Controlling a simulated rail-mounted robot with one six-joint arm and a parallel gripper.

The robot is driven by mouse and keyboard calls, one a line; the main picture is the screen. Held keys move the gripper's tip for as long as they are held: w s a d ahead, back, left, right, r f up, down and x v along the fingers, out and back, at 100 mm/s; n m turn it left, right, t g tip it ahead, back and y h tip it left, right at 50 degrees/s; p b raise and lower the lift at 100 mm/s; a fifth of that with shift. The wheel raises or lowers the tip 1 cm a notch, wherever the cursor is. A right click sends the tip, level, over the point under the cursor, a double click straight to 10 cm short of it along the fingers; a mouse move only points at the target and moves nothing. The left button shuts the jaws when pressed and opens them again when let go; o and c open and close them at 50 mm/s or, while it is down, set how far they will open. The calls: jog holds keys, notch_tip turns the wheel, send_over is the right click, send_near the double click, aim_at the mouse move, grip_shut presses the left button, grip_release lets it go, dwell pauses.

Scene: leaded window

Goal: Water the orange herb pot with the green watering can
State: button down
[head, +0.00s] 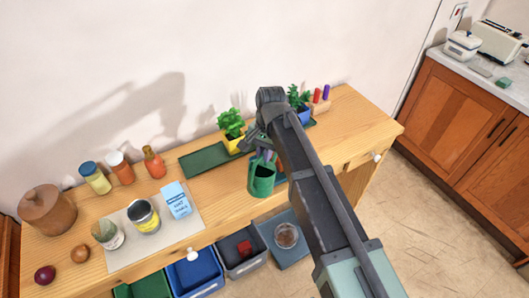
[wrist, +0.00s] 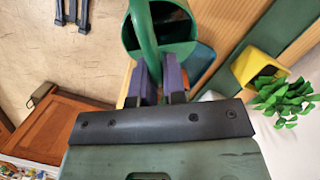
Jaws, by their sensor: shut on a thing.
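The green watering can (head: 262,180) looks roughly upright over the front part of the wooden counter; I cannot tell whether it touches the top. My gripper (head: 264,152) is shut on it from above. In the wrist view, the can (wrist: 180,45) shows its dark open top beyond the two finger tips of my gripper (wrist: 162,82). The orange herb pot is not clearly seen. A small orange-red patch shows between the can and my arm in the head view, but I cannot tell what it is. My arm covers that part of the counter.
A yellow herb pot (head: 237,145) and a blue herb pot (head: 304,115) stand behind, near a dark green tray (head: 205,160). Jars, cans and a carton (head: 176,200) stand at left. Bins (head: 195,272) sit below the front edge.

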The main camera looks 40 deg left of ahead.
jog(key=shift+r, duration=0.1)
jog(key=shift+w+a+r+g+p, duration=0.1)
jog(key=shift+w+r+g+p, duration=0.25)
jog(key=shift+r+g, duration=0.1)
jog(key=shift+w+r+g+p, duration=0.2)
jog(key=shift+r+g+p, duration=0.15)
jog(key=shift+r, duration=0.1)
jog(key=shift+r+h, duration=0.1)
jog(key=shift+h, duration=0.2)
dwell(0.9)
dwell(0.6)
jog(key=shift+s+f+t+b, duration=0.3)
jog(key=shift+f+t+b, duration=0.1)
jog(key=shift+f, duration=0.2)
jog(key=shift+s+f+t+b, duration=0.3)
jog(key=shift+f+t+b, duration=0.1)
jog(key=shift+f, duration=0.15)
